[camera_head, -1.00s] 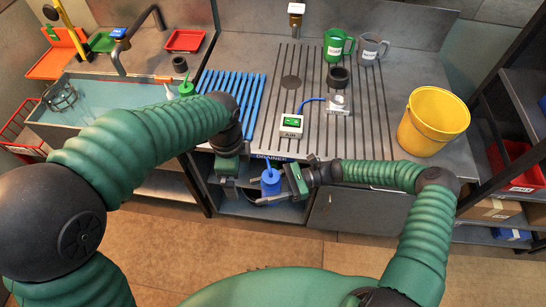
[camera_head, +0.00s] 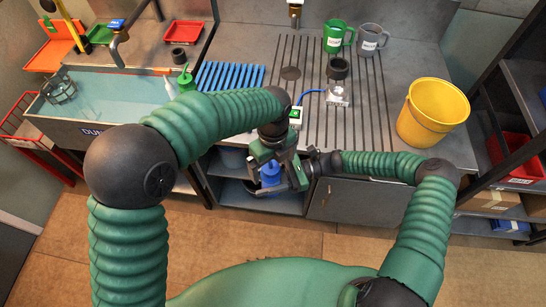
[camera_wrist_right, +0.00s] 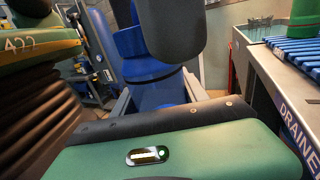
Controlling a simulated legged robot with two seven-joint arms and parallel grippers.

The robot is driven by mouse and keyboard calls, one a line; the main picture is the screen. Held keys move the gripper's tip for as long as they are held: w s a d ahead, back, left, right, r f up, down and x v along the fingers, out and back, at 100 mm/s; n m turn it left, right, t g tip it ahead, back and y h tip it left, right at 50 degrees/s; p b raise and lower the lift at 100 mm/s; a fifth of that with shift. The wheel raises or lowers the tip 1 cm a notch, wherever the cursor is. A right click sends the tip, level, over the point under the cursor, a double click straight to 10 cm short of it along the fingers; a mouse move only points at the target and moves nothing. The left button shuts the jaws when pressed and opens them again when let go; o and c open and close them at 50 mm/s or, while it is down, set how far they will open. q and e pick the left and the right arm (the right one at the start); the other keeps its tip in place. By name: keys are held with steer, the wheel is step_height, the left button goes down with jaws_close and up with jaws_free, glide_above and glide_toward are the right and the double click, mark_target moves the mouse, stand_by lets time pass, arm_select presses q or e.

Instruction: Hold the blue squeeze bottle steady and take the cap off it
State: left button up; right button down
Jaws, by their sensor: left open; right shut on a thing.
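The blue squeeze bottle (camera_head: 270,176) is held upright in front of the counter, over the open shelf space below it. My right gripper (camera_head: 274,186) comes in from the right and is shut on the bottle's body. My left gripper (camera_head: 268,161) is open, just above and around the bottle's top, and hides the cap. I cannot tell whether it touches the cap. In the right wrist view the blue bottle (camera_wrist_right: 130,45) stands partly behind a grey finger pad, and its top is out of frame.
The counter with its slotted drainer (camera_head: 375,110) lies just behind the grippers. A sink (camera_head: 110,95) is at left.

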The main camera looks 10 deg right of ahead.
arm_select(q)
steer(key=shift+a, duration=0.1)
steer(key=c, duration=1)
steer(key=shift+d+r, duration=0.1)
steer(key=shift+d, duration=0.1)
jaws_close()
steer(key=n, duration=0.5)
steer(key=shift+w+d+n, duration=0.1)
steer(key=shift+w+n, duration=0.05)
steer(key=shift+n, duration=0.15)
steer(key=n, duration=0.3)
steer(key=shift+r, duration=0.1)
steer(key=n, duration=0.3)
steer(key=shift+w, duration=0.1)
steer(key=n, duration=0.5)
steer(key=shift+w, duration=0.1)
